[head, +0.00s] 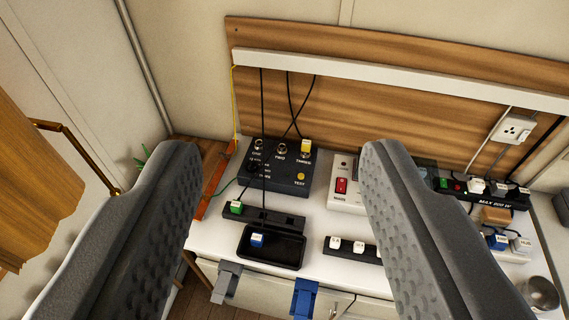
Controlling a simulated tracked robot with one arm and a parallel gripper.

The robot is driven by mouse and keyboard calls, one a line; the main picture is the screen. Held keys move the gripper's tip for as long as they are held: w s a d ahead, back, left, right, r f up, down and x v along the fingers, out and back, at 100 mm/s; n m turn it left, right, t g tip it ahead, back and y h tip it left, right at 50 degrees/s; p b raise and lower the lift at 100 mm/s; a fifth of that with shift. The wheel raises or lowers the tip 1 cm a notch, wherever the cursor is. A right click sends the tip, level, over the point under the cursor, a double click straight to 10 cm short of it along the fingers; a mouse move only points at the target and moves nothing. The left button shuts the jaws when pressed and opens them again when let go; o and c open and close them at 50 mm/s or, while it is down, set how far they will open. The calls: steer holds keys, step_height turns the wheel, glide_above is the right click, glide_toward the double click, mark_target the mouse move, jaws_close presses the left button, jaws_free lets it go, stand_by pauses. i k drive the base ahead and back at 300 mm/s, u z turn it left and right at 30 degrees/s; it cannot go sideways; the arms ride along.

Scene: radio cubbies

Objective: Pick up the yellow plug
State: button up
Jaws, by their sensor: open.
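The yellow plug (305,146) is a small block with a pale label. It sits at the rightmost of three sockets on top of the black box (268,187), and a dark cord runs up from near it. My gripper (273,160) is open and empty. Its two grey fingers frame the picture left and right, and the plug shows between them, farther off on the desk. The right finger hides part of the white unit beside the box.
A black tray (292,252) holds a blue plug (257,240); a green plug (235,207) sits on a black strip behind it. White plugs (346,244) stand on another strip. A power strip (485,196) and metal cup (541,292) are at right. Cords hang from the white rail (400,77).

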mark_target(306, 145)
steer(key=u, duration=0.7)
steer(key=i, duration=1.05)
steer(key=z, duration=0.6)
